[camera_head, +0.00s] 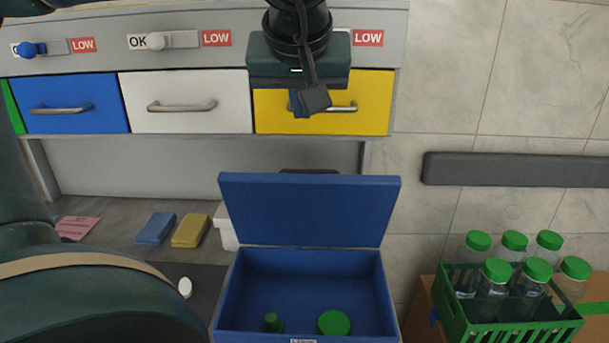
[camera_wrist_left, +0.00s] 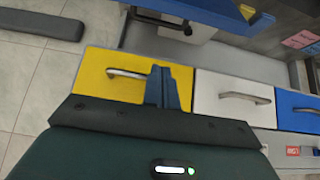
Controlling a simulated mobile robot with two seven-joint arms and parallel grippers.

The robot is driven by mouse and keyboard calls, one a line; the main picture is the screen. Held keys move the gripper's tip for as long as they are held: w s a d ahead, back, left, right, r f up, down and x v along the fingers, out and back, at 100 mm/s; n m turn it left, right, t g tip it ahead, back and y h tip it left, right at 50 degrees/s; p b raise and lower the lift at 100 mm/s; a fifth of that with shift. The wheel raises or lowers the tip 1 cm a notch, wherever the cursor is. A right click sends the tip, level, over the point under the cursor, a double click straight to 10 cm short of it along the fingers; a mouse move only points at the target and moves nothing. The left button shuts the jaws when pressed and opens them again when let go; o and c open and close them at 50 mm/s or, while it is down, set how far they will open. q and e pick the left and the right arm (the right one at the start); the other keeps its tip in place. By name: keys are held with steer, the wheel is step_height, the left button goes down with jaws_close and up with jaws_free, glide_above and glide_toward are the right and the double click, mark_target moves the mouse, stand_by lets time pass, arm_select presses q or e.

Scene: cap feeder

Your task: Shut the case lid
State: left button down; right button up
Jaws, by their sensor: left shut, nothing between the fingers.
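The blue case (camera_head: 232,290) stands at the bottom middle of the head view. Its lid (camera_head: 308,210) is open, tilted up at the back edge. A small green cap (camera_head: 273,322) and a larger green cap (camera_head: 334,322) lie inside the case. My left gripper (camera_head: 298,103) is in front of the yellow drawer, above and behind the lid and apart from it. In the left wrist view its blue fingers (camera_wrist_left: 160,80) are together and empty, and part of the lid (camera_wrist_left: 205,10) shows at the top. My right gripper is out of view.
Blue (camera_head: 72,104), white (camera_head: 185,103) and yellow (camera_head: 380,95) drawers line the back. A green crate (camera_head: 500,331) of capped bottles stands at right. Blue (camera_head: 155,229) and yellow (camera_head: 190,230) blocks and a white oval piece (camera_head: 185,287) lie left of the case.

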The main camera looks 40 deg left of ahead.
mark_target(302, 173)
arm_select(q)
steer(key=f, duration=0.3)
steer(key=w+a+f, duration=0.1)
steer(key=f, duration=0.2)
steer(key=w+f, duration=0.1)
steer(key=f, duration=0.2)
steer(key=shift+a+f, duration=0.35)
steer(key=shift+f, duration=0.05)
steer(key=shift+d+f, duration=0.1)
steer(key=shift+f, duration=0.05)
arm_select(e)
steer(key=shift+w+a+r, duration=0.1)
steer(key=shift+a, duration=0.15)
